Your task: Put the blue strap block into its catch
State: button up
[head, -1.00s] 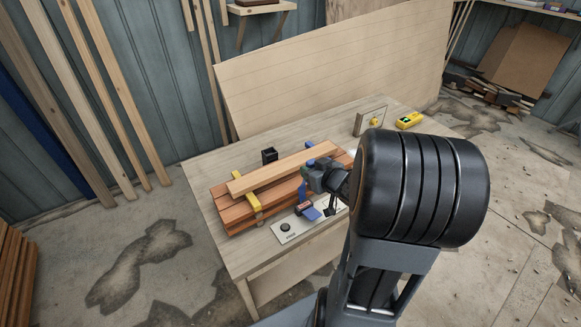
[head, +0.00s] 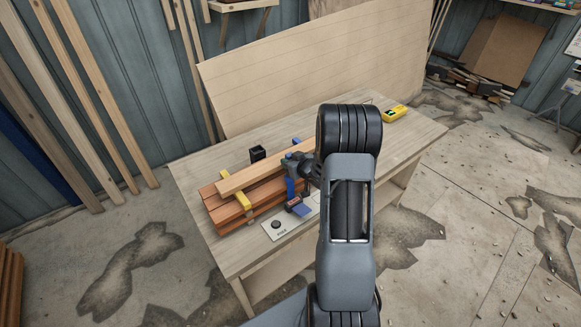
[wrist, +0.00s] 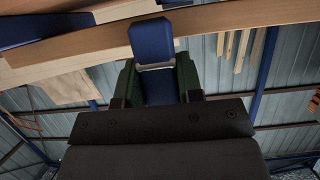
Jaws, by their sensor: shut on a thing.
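The blue strap block (wrist: 153,42) stands between the two green fingers of my gripper (wrist: 155,85) in the wrist view, with a pale band across it. My gripper is shut on it. In the head view my gripper (head: 297,164) is at the front right of the stacked timber, with a blue strap piece (head: 291,187) hanging below it. A small dark and blue fitting (head: 299,207) lies just below, at the stack's front edge. I cannot tell whether it is the catch, or whether the block touches it.
Reddish boards (head: 213,207) lie stacked on the workbench (head: 215,255), with a paler board (head: 258,171) on top and a yellow strap (head: 236,196) across them. A black holder (head: 257,153) stands behind. A pale plate with a black knob (head: 276,225) is in front. A yellow device (head: 395,113) sits far right.

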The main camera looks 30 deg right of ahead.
jog(key=shift+f+p, duration=0.3)
jog(key=shift+f, duration=1)
jog(key=shift+f, duration=0.2)
jog(key=o, duration=1)
jog(key=shift+r, duration=0.1)
